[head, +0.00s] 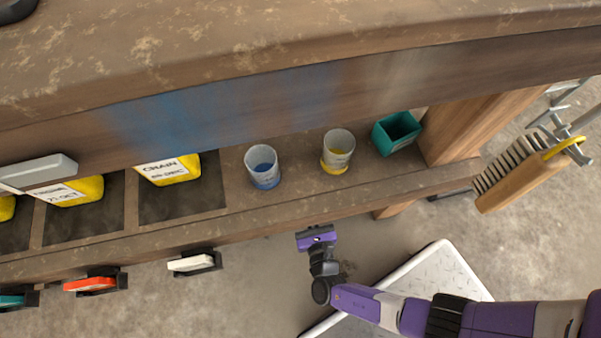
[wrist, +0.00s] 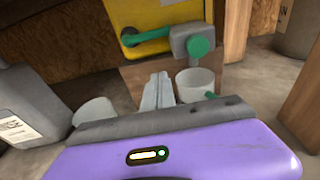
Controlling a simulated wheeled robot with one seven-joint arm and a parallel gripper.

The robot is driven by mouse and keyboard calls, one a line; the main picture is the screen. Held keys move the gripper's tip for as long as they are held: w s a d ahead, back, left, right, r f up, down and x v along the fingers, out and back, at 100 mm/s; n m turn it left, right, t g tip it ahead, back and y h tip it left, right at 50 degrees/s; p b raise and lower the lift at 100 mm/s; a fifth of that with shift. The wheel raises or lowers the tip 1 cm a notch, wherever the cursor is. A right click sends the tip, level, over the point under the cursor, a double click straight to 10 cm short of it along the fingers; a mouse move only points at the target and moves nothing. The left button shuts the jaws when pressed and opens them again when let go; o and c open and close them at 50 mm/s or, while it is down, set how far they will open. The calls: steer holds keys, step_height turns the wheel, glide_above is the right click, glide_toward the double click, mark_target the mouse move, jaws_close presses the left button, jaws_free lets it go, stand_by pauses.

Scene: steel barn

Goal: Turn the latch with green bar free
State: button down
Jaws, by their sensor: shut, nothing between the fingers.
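The latch shows in the wrist view as a green bar (wrist: 150,37) lying roughly level across a yellow panel (wrist: 165,13). Its right end meets a grey block with a round green knob (wrist: 198,47). My gripper (wrist: 158,78) is shut and empty, its grey fingers pointing up the picture, below and left of the knob. The fingers appear apart from the bar; the exact distance cannot be told. In the head view my gripper (head: 316,236) is just in front of the bench edge. The green-bar latch cannot be made out there.
The wooden bench (head: 350,187) holds a blue-marked cup (head: 262,167), a yellow-marked cup (head: 338,151), a teal box (head: 397,132) and yellow containers (head: 170,170). Red (head: 90,284) and white (head: 191,263) pieces sit along its front. A brush (head: 535,165) is at right.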

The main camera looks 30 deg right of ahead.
steer(key=b+x, duration=0.4)
steer(key=x, duration=0.6)
steer(key=shift+s+a+r, duration=0.1)
steer(key=shift+s+r, duration=0.1)
steer(key=shift+r, duration=0.8)
steer(key=shift+s+a+r, duration=0.1)
steer(key=shift+s+r, duration=0.1)
steer(key=shift+r, duration=0.75)
steer(key=shift+r+p, duration=0.1)
steer(key=shift+p, duration=0.2)
